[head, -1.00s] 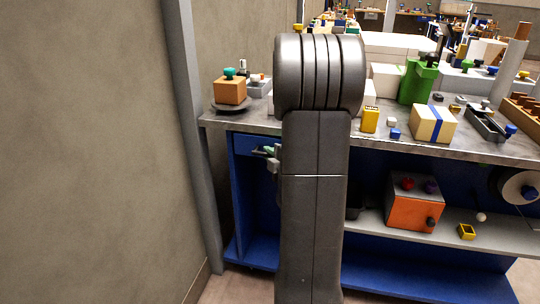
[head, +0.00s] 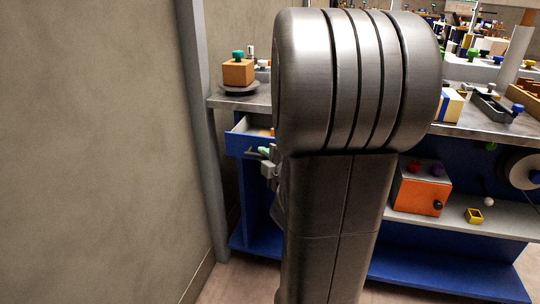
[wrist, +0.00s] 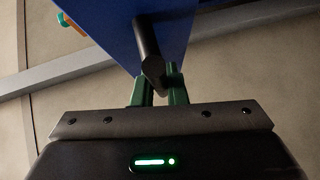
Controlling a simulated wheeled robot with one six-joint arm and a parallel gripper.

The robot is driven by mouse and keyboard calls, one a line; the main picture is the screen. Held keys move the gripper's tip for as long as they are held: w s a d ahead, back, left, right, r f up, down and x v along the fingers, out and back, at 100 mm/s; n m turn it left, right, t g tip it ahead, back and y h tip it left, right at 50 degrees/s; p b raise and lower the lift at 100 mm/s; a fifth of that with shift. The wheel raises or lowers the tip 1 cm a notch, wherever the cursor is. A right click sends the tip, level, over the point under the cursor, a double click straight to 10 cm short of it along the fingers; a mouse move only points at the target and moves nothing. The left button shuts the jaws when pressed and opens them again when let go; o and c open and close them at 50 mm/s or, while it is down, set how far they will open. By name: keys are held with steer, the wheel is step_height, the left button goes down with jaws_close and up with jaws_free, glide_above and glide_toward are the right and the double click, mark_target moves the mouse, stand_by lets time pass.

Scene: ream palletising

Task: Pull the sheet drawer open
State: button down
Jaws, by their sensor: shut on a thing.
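The blue sheet drawer (head: 247,140) sticks out from under the left end of the bench top in the head view, partly open, with something orange-brown inside. Its blue front (wrist: 115,25) fills the upper middle of the wrist view. A dark bar handle (wrist: 148,50) stands out from that front. My gripper (wrist: 158,85) has its two green fingers on either side of the handle's end and is shut on it. In the head view my gripper (head: 266,154) shows at the drawer front, mostly hidden by my own arm.
The bench top (head: 235,101) holds an orange-brown box (head: 238,72) on a dark round plate at its left end. An orange box (head: 420,190) sits on the lower shelf. A grey post (head: 205,130) and a wall stand close on the left.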

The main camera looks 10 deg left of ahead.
steer(key=shift+s+b, duration=0.45)
steer(key=shift+s, duration=1.35)
steer(key=c, duration=1.7)
jaws_free()
